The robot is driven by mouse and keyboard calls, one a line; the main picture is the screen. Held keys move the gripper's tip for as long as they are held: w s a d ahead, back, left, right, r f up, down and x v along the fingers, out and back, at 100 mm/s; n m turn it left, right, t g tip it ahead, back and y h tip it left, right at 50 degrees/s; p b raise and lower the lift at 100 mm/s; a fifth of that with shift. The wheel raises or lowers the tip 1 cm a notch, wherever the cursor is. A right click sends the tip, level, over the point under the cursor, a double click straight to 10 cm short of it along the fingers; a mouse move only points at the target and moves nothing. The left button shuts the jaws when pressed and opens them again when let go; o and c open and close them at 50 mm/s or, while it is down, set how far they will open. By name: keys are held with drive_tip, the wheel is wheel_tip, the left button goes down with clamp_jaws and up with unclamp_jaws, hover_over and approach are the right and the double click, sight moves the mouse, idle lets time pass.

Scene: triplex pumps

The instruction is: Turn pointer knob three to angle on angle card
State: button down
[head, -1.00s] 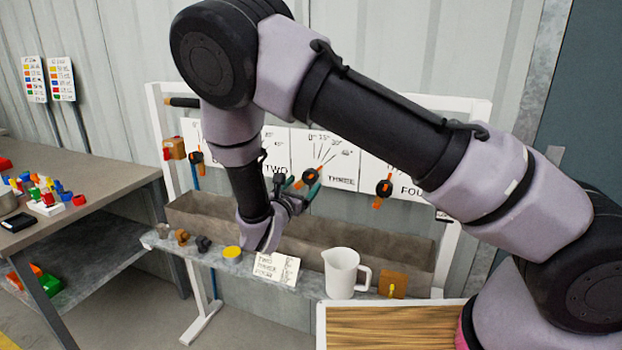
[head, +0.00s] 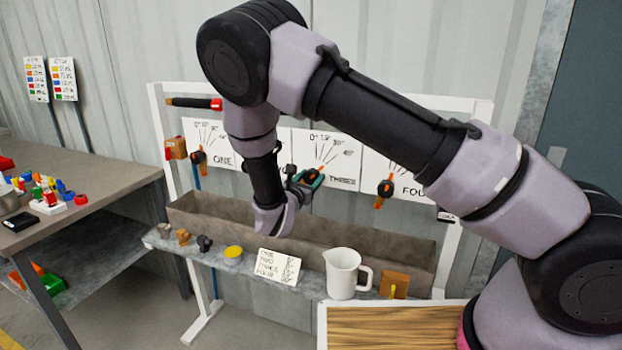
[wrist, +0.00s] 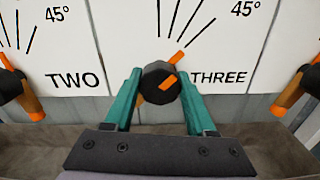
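Pointer knob three (wrist: 160,84) is black with an orange pointer, on the white panel marked THREE (wrist: 222,45). Its pointer tilts up and right, roughly along the middle lines of the scale. My gripper (wrist: 160,76) has its teal fingers on both sides of the knob, very close to it. Whether they press on it cannot be told. In the head view my gripper (head: 304,178) is at the knob (head: 316,172), partly hiding it. The angle card (head: 278,267) leans on the grey shelf; its lines are too small to read surely.
Knob four (head: 385,188) and knob one (head: 199,157) flank the panel row. A trough (head: 350,235) runs below. A white jug (head: 342,272), a yellow-topped disc (head: 233,252) and a wooden block (head: 394,284) stand on the front shelf (head: 312,284). My arm covers panel two in the head view.

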idle(0.3)
drive_tip(key=shift+n, duration=2.8)
drive_tip(key=shift+c, duration=1.1)
unclamp_jaws()
drive_tip(key=v, duration=1)
drive_tip(key=shift+s, duration=0.4)
drive_tip(key=shift+a, duration=0.15)
